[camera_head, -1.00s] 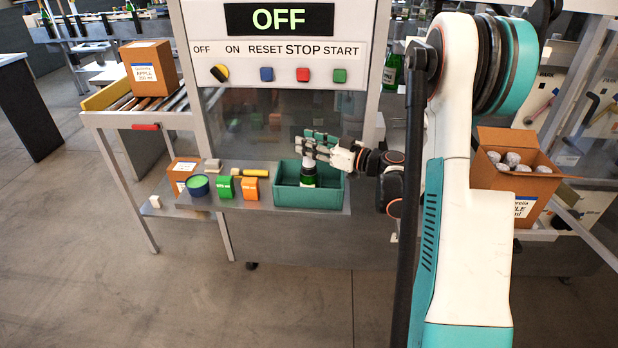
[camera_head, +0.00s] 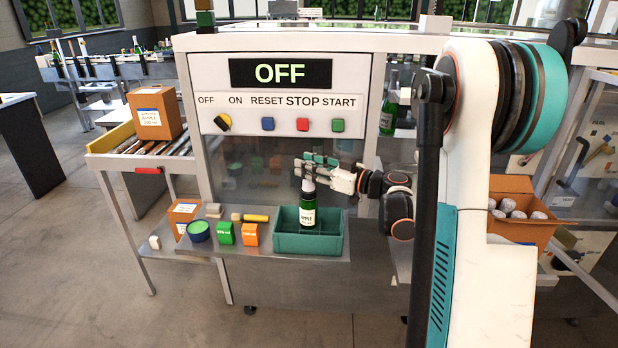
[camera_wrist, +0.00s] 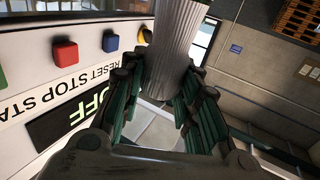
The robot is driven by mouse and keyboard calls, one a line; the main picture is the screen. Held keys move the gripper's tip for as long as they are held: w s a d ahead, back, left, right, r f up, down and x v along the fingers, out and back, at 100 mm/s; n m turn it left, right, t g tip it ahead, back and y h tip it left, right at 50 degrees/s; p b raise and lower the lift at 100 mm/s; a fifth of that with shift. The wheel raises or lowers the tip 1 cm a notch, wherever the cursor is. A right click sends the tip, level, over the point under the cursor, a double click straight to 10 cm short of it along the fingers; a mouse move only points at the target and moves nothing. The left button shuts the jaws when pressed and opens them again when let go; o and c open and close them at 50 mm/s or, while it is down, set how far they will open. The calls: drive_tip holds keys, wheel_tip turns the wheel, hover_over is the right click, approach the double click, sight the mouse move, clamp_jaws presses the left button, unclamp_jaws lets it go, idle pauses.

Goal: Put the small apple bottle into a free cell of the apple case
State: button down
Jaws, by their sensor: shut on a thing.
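The small apple bottle (camera_head: 307,213) is dark green with a pale label and a whitish top. It is upright, in front of or over the teal bin (camera_head: 290,243) on the steel shelf. My gripper (camera_head: 309,180) is shut on its top; in the wrist view the silvery foil neck (camera_wrist: 172,50) stands between the green finger pads (camera_wrist: 160,100). Whether the bottle's base is clear of the bin is hard to tell. An open cardboard case (camera_head: 525,228) at the right holds several silver-topped bottles; its label is hidden behind my arm, and its free cells cannot be made out.
A green block (camera_head: 224,233), an orange block (camera_head: 251,234), a round tub (camera_head: 199,231) and a yellow-handled tool (camera_head: 254,218) lie left of the bin. A closed apple carton (camera_head: 155,113) sits on the roller conveyor (camera_head: 140,143). The machine panel (camera_head: 285,100) stands behind my gripper.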

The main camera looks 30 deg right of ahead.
wheel_tip(320, 180, up, 11)
drive_tip(key=p, duration=0.3)
drive_tip(key=shift+f, duration=0.15)
drive_tip(key=w+a+f+m+h, duration=0.1)
drive_tip(key=a+f+m+h, duration=0.1)
drive_tip(key=a, duration=0.4)
drive_tip(key=w+a+f+m+t+h, duration=0.1)
drive_tip(key=w+a+f+m+h, duration=0.1)
drive_tip(key=a+f+h, duration=0.2)
drive_tip(key=w+a+f+m+t+h, duration=0.1)
drive_tip(key=w+a+f+m+h, duration=0.1)
drive_tip(key=a, duration=0.7)
wheel_tip(320, 180, down, 3)
drive_tip(key=shift+r+h, duration=0.15)
drive_tip(key=shift+h, duration=0.35)
drive_tip(key=shift+a, duration=0.1)
